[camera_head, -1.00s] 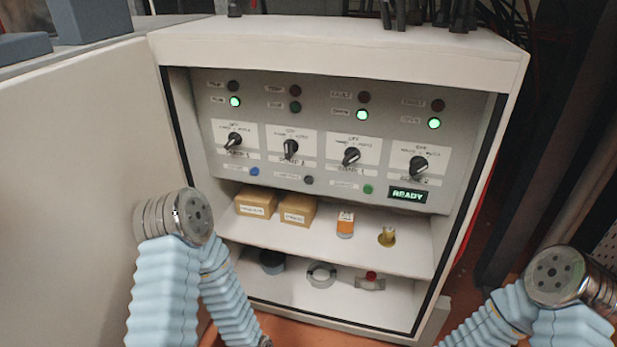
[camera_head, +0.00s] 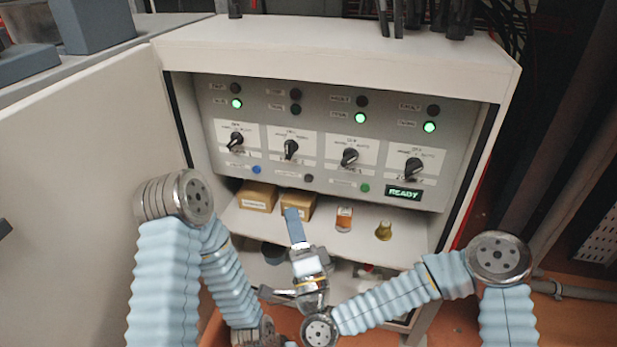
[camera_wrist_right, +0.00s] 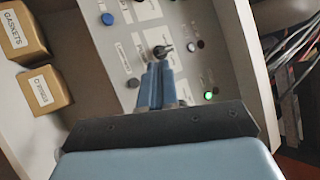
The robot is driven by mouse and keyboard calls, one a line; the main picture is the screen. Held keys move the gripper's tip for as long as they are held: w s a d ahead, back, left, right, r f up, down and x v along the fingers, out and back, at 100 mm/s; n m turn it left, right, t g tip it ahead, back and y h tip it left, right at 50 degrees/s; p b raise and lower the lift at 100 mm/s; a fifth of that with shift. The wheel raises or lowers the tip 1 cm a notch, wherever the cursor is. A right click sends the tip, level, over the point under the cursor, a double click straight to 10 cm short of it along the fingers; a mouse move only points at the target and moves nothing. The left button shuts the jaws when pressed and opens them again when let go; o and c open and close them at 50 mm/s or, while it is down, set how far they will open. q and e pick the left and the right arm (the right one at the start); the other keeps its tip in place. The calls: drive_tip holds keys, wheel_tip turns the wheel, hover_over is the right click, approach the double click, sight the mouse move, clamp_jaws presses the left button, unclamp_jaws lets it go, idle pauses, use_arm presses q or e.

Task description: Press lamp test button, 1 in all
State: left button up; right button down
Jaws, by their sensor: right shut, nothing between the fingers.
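The grey control panel (camera_head: 330,135) has a lower row of small buttons: one blue (camera_head: 257,170), one black (camera_head: 309,178) and one green (camera_head: 364,188). Their labels are too small to read, so I cannot tell which is the lamp test button. My right gripper (camera_head: 291,212) is shut and empty, in front of the shelf and below the black button in the head view. In the right wrist view the closed fingers (camera_wrist_right: 160,70) point at the panel, near a selector switch, with the blue (camera_wrist_right: 107,19) and black (camera_wrist_right: 133,83) buttons to the left. My left gripper is out of view.
A READY display (camera_head: 403,194) is at lower right. Cardboard boxes (camera_head: 256,196) and small parts stand on the shelf (camera_head: 335,238). The open cabinet door (camera_head: 80,180) fills the left.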

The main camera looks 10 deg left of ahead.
drive_tip(key=shift+w, duration=0.1)
approach(309, 178)
drive_tip(key=w+a+r, duration=0.2)
drive_tip(key=a+r, duration=0.2)
drive_tip(key=shift+w, duration=0.35)
drive_tip(key=shift+a, duration=0.15)
idle(1.8)
drive_tip(key=shift+w+r+b, duration=0.1)
drive_tip(key=shift+w+b, duration=0.3)
